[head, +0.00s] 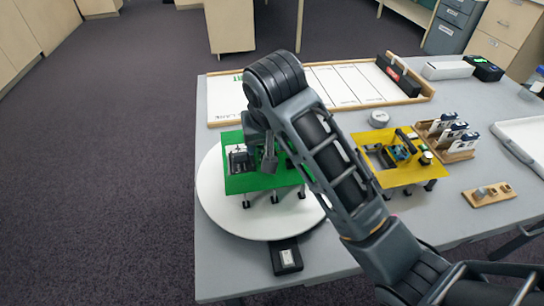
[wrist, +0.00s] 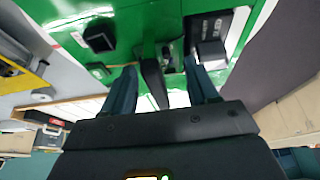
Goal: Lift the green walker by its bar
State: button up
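The green walker (head: 238,180), a flat green plate on several short dark legs, stands on a white round turntable (head: 222,218) at the table's left. Its top carries dark parts, and it also fills the upper wrist view (wrist: 140,15). My gripper (head: 263,158) is low over the plate, partly hidden by my arm in the head view. In the wrist view my gripper (wrist: 160,66) is open, its fingers apart on either side of a dark upright piece, apparently the bar (wrist: 152,78). Gaps show on both sides. Whether the bar is fully between the fingers I cannot tell.
A yellow walker (head: 398,180) stands right of my arm. A wooden-framed lane board (head: 350,85) lies behind. A card rack (head: 455,150), a small wooden block tray (head: 488,195) and a white tray (head: 520,140) are farther right. A dark box (head: 287,257) is at the turntable's front.

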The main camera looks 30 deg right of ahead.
jog(key=c, duration=0.7)
jog(key=shift+c, duration=0.5)
jog(key=shift+r, duration=0.15)
